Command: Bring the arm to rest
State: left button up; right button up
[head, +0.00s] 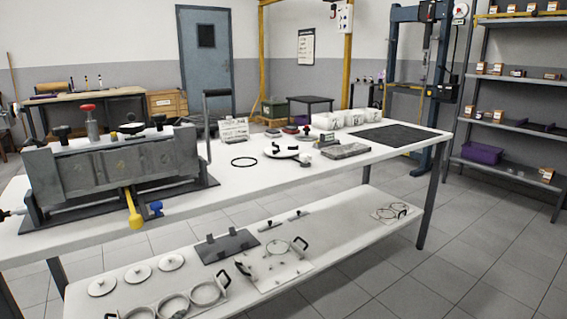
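Neither of my grippers shows in the head view, and no part of my arms can be made out. The white workbench (270,184) stands in front of me. A grey metal engine block fixture (115,170) with black knobs and one red knob sits on its left part, on a dark base plate. A yellow handle (134,212) and a small blue part (155,208) stick out at the fixture's front. A black upright lever (206,120) rises at its right end.
A black ring (244,162), a white round plate (281,151), a grey block (345,151) and a black mat (388,135) lie on the bench. The lower shelf (335,222) holds rings, discs and plates. Shelving (512,83) stands at right. The tiled floor is clear at front right.

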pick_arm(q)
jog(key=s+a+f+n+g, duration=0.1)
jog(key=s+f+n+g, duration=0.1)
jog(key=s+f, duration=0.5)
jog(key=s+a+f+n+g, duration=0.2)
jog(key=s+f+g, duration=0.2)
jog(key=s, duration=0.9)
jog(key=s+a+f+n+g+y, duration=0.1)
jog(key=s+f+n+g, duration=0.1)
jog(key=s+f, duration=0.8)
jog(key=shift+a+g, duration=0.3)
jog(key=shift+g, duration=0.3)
